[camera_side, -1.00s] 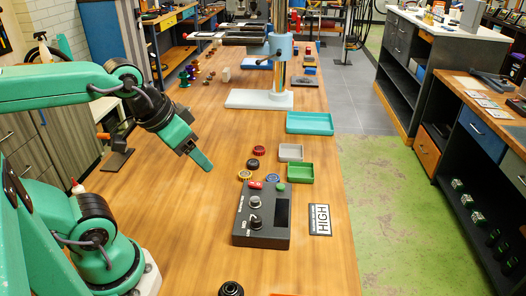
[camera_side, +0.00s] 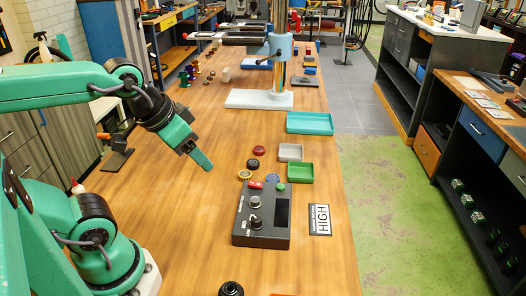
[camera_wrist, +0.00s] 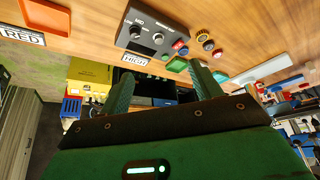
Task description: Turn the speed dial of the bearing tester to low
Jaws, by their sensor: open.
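The bearing tester (camera_side: 281,237) is a dark grey box on the bench, with a dark screen, a silver-topped knob (camera_side: 254,202) and a black knob (camera_side: 253,222) below it. In the wrist view the tester (camera_wrist: 175,35) is upside down near the top, with lettering like MED by one knob (camera_wrist: 135,31). Which knob is the speed dial and where it points are too small to tell. My gripper (camera_side: 207,165) hangs above the bench, left of and beyond the tester, touching nothing. In the wrist view its two green fingers (camera_wrist: 160,70) are apart and empty.
A HIGH card (camera_side: 320,219) lies right of the tester. Green (camera_side: 300,179), grey (camera_side: 291,157) and teal (camera_side: 310,130) trays and several small coloured round parts sit beyond it. A white stand base (camera_side: 260,104) is farther back. The bench left of the tester is clear.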

